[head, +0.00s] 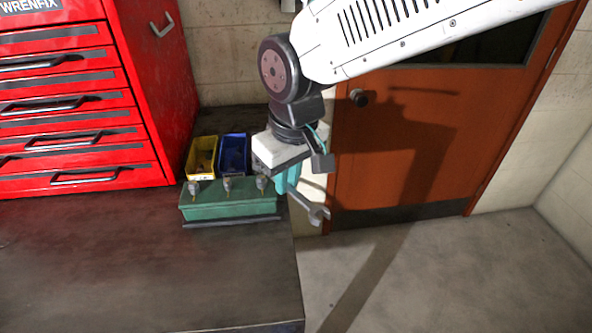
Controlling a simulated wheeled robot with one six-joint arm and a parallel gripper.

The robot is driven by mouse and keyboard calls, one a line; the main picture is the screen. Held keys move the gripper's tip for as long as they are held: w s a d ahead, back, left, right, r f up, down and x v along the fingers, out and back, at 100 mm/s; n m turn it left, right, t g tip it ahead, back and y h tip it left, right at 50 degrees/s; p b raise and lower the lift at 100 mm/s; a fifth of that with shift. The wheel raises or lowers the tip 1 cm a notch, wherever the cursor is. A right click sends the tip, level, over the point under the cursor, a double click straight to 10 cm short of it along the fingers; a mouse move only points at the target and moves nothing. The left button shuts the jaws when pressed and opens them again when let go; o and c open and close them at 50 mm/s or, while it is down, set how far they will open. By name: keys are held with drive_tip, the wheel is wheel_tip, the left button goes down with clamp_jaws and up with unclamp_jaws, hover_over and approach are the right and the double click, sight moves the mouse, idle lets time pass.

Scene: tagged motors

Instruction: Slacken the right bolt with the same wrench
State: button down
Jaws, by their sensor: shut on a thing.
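A green block (229,208) sits on the bench near its right edge and carries a row of three grey bolts. The left bolt (194,188), the middle bolt (228,185) and the right bolt (262,183) stand upright on its top. My gripper (290,180) is shut on the wrench, with a teal part between its jaws. The grey open-ended head of the wrench (318,214) points down and to the right, past the bench's right edge. It is apart from the right bolt in the picture. Part of the wrench is hidden by the gripper.
A yellow bin (202,142) and a blue bin (233,138) stand behind the block. A red tool chest (148,100) stands at the left. The front of the dark bench (130,270) is clear. An orange door (400,150) is behind my arm.

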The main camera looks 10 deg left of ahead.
drive_tip(key=a+m+h, duration=0.2)
drive_tip(key=a+m, duration=1.1)
drive_tip(key=m, duration=0.5)
drive_tip(key=shift+m+h, duration=0.3)
idle(0.5)
drive_tip(key=shift+f, duration=0.2)
drive_tip(key=shift+f, duration=0.8)
drive_tip(key=shift+f, duration=0.3)
idle(0.5)
drive_tip(key=shift+f, duration=0.35)
